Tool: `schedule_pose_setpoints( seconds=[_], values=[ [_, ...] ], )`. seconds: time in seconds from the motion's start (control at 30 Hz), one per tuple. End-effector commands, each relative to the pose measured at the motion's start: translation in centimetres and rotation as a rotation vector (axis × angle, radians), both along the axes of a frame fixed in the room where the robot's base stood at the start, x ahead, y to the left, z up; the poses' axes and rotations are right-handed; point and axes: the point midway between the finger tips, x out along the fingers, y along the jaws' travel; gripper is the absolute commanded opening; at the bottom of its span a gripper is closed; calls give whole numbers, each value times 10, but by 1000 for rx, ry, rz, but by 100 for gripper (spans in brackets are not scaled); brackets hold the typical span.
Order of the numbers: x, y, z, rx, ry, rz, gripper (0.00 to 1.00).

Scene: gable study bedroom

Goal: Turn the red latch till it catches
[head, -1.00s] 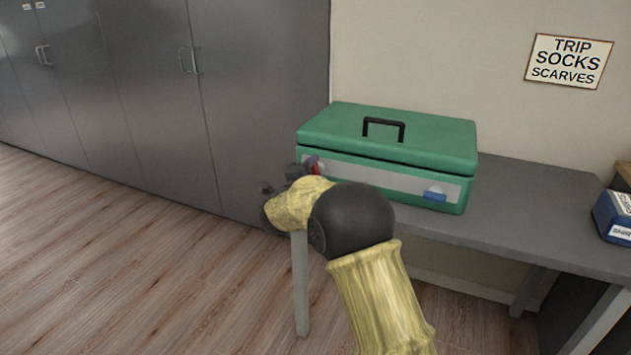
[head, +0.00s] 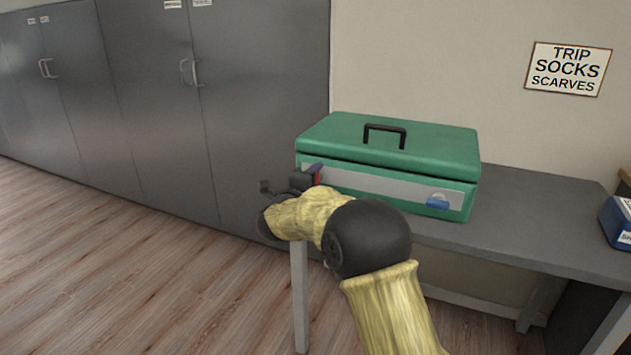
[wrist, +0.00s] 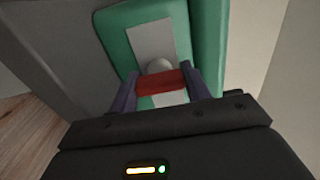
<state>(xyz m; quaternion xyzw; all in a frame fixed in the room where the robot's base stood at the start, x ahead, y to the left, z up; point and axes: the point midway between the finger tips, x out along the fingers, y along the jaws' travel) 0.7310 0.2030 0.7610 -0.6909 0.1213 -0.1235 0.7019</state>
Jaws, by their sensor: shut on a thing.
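The green case (head: 400,137) stands on the grey desk, its lid down, with a pale grey strip along its front. The red latch (wrist: 160,82) is at the left end of that strip. In the wrist view it lies crosswise between the two fingers of my gripper (wrist: 168,86), which is shut on it. A round pale knob (wrist: 157,66) shows just behind the latch. In the head view only a sliver of the red latch (head: 317,178) shows past my gripper (head: 312,175). A blue latch (head: 437,203) sits at the right end of the strip.
The grey desk (head: 540,215) has free room right of the case. A blue box (head: 617,226) stands at its right edge. Grey cabinets (head: 250,100) stand behind at left. A sign (head: 568,69) reads "TRIP SOCKS SCARVES".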

Motion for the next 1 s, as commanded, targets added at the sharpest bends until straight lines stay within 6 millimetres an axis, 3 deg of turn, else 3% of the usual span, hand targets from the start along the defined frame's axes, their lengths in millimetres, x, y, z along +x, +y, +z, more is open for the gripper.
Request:
schedule_pose_setpoints(
  seconds=[0.03,0.1,0.13,0.57,1.0],
  values=[
    [-1,2,-2,3,4,2,53],
    [-1,1,-2,2,3,2,67],
    [-1,1,-2,2,3,2,69],
    [-9,4,0,0,2,1,69],
    [-83,32,2,-1,3,5,69]
  ],
)
